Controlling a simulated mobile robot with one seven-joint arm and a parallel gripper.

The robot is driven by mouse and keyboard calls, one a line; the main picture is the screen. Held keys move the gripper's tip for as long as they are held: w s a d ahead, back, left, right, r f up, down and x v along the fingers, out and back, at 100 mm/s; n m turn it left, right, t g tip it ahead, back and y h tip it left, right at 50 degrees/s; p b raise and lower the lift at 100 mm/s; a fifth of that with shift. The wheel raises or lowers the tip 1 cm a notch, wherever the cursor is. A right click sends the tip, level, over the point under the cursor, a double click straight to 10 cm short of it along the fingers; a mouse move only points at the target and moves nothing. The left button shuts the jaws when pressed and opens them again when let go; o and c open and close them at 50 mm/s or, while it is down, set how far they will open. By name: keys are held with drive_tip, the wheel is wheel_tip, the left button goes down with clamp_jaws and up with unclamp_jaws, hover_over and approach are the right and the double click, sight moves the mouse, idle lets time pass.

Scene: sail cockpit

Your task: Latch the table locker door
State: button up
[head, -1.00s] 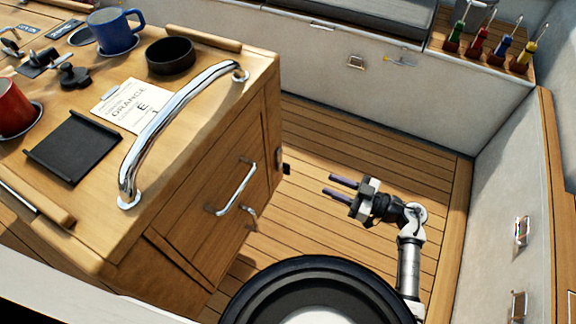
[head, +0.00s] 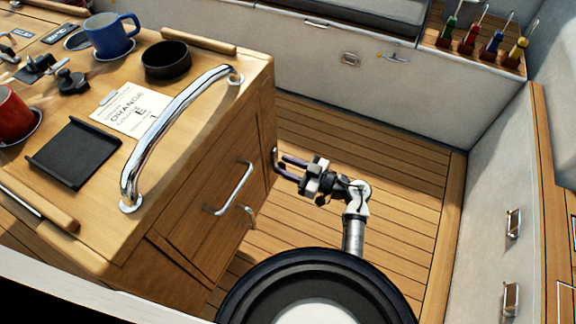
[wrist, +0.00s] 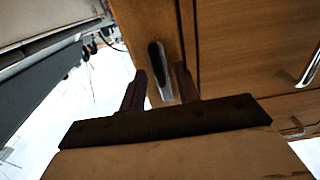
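The wooden locker door (head: 212,205) is in the side of the table and looks flush with its frame. It has a chrome bar handle (head: 235,189). A latch lever, black with a silvery end, shows in the wrist view (wrist: 156,58) on a wooden post beside the door panel. My gripper (head: 279,165) is at the far corner of the table side, by this post. In the wrist view its two fingers (wrist: 160,73) are apart, with the lever between them in the picture. I cannot tell whether they touch it. In the head view the latch is mostly hidden.
A chrome grab rail (head: 170,130) runs along the tabletop edge, near a blue mug (head: 110,36) and a black bowl (head: 166,60). The plank floor (head: 400,180) to the right is clear.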

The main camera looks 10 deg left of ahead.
clamp_jaws()
